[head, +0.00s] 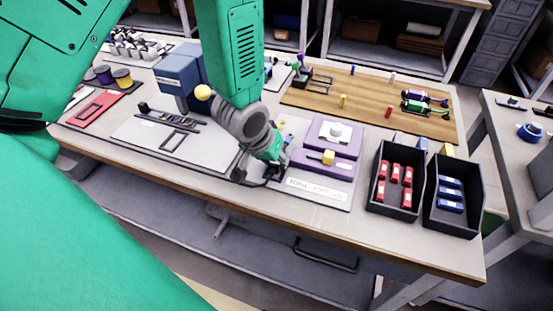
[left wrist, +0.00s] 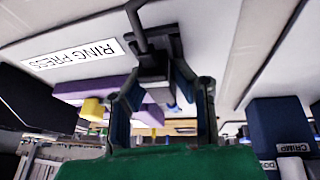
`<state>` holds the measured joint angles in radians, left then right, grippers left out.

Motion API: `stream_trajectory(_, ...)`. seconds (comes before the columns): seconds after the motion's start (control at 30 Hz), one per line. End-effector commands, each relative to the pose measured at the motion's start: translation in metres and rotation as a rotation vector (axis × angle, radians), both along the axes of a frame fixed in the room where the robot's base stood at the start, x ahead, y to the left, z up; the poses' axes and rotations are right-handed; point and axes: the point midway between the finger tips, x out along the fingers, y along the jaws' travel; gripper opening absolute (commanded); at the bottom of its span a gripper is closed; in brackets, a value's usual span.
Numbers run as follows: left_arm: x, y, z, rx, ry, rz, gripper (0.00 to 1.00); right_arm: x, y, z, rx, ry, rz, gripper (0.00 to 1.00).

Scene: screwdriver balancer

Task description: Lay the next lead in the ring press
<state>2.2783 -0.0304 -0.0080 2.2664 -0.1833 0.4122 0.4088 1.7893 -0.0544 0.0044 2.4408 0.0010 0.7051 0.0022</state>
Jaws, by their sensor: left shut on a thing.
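The ring press is a purple two-part block (head: 314,165) with a white knob on top, a yellow piece at its front and a white RING PRESS label (head: 316,189). It also shows in the left wrist view as a purple edge (left wrist: 108,88) beside the label. My left gripper (head: 260,180) is low over the bench, just left of the press. In the left wrist view its fingers (left wrist: 160,85) close on a small dark grey piece (left wrist: 152,68) with a dark stem. I cannot tell for sure that this is a lead. My right gripper is out of view.
A black bin of red parts (head: 372,207) and one of blue parts (head: 434,219) stand right of the press. A wooden board (head: 370,105) with small pieces lies behind. A blue box (head: 180,76) and a pale mat (head: 217,150) lie to the left.

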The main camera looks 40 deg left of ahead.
Motion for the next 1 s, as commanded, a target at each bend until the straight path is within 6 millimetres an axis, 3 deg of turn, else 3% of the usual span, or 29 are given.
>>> stream_trajectory(0.9, -0.001, -0.003, -0.015, -0.004, 0.014, -0.006, 0.00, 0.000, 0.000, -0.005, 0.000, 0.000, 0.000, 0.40)
stream_trajectory(0.93, -0.001, -0.004, -0.015, -0.003, 0.014, -0.006, 0.28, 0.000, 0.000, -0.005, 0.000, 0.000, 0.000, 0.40)
stream_trajectory(1.0, -0.002, -0.004, -0.016, -0.003, 0.015, -0.007, 0.46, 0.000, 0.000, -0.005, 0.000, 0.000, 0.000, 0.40)
